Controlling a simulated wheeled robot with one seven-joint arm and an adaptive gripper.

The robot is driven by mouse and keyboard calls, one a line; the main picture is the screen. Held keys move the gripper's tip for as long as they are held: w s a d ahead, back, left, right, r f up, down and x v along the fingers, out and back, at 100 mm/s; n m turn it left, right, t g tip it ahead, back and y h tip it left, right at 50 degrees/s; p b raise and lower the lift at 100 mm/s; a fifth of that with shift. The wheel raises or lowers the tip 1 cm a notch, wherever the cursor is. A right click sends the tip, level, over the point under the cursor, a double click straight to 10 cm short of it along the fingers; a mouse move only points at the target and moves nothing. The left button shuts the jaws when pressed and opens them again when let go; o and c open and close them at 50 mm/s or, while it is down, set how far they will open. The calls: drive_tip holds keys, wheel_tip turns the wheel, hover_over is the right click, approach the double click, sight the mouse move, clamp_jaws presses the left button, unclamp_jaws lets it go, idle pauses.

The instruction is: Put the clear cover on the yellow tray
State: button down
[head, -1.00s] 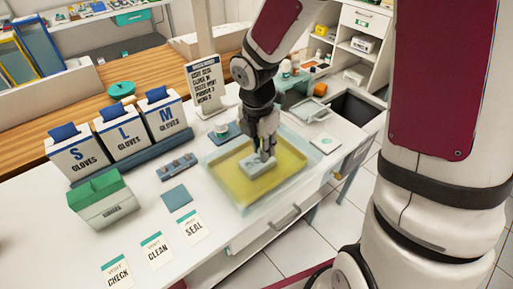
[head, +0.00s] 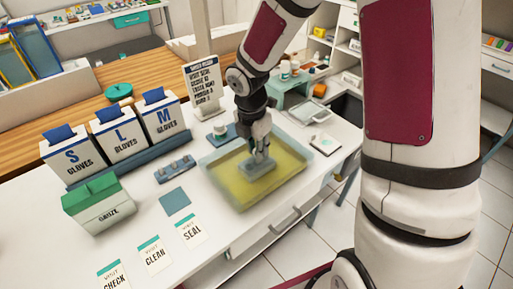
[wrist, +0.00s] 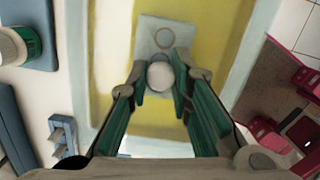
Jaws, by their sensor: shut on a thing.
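The yellow tray (head: 228,192) lies on the white counter and looks blurred. The clear cover (head: 293,146) shows as a faint see-through sheet over the tray area, its pale edge reaching past the yellow at the back right. A grey plate (head: 258,171) in its middle carries a pale round knob (wrist: 160,75). My gripper (head: 261,158) points down and is shut on this knob, with a finger on each side in the wrist view (wrist: 161,83). I cannot tell whether the cover touches the tray rim.
Glove boxes (head: 120,137) and a green-topped gauze box (head: 97,201) stand at the left. Label cards (head: 190,230) and a blue pad (head: 174,201) lie left of the tray. A small jar (head: 220,129) and sign (head: 202,88) stand behind. A white card (head: 325,143) lies right.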

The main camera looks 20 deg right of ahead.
sight(254, 160)
drive_tip(key=shift+f, duration=0.2)
drive_tip(key=c, duration=1.4)
unclamp_jaws()
drive_tip(key=shift+c, duration=0.2)
wheel_tip(254, 160, up, 13)
drive_tip(key=a+p, duration=0.1)
drive_tip(key=p, duration=0.1)
drive_tip(key=s+r+m+t, duration=0.1)
drive_tip(key=s+r+m, duration=0.3)
drive_tip(key=s+m, duration=0.4)
drive_tip(key=s+d+r+m+t, duration=0.1)
drive_tip(key=s+r+m, duration=0.3)
drive_tip(key=s+m, duration=0.3)
drive_tip(key=s+r+m+t+y, duration=0.1)
drive_tip(key=s+r+m, duration=0.3)
drive_tip(key=s+m, duration=0.4)
drive_tip(key=shift+s+d+m, duration=0.15)
drive_tip(key=shift+s+m, duration=0.15)
drive_tip(key=shift+s, duration=0.8)
